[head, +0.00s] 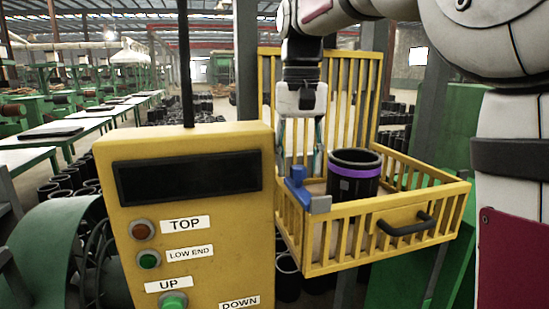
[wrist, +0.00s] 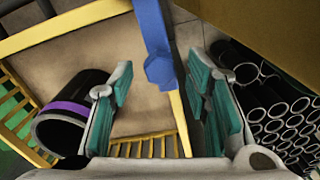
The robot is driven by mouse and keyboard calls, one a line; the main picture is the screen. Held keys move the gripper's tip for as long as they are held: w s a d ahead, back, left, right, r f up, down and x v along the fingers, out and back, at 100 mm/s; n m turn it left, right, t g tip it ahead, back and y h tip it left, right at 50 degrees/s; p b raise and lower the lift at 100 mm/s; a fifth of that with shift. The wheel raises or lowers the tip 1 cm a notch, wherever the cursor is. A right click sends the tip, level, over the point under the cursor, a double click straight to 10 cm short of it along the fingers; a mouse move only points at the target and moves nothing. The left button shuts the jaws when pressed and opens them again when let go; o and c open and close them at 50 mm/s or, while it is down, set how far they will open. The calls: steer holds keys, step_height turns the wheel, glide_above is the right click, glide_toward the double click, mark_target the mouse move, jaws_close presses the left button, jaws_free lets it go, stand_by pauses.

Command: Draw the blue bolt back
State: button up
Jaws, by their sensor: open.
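The blue bolt (head: 297,186) sits at the near left corner of the yellow barred basket, beside a grey bracket (head: 320,204). My gripper (head: 300,150) points down above it, with its fingers spread. In the wrist view the blue bolt (wrist: 155,35) runs down from the top edge into the gap between the teal finger pads of my gripper (wrist: 162,85). Clear space shows between the bolt and each pad, so the jaws are open and empty. How far below the fingertips the bolt lies is hard to tell.
A black sleeve with a purple band (head: 354,172) stands in the basket (head: 345,262), right of my gripper. The basket's front has a black handle (head: 406,225). A yellow control box (head: 200,195) stands close on the left. Bundled black tubes (wrist: 275,110) show right in the wrist view.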

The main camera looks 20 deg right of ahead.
steer(key=shift+f, duration=0.15)
steer(key=shift+c, duration=0.6)
jaws_close()
steer(key=shift+w+b, duration=0.85)
steer(key=shift+w, duration=1.85)
steer(key=shift+o, duration=0.6)
jaws_free()
steer(key=shift+w, duration=0.1)
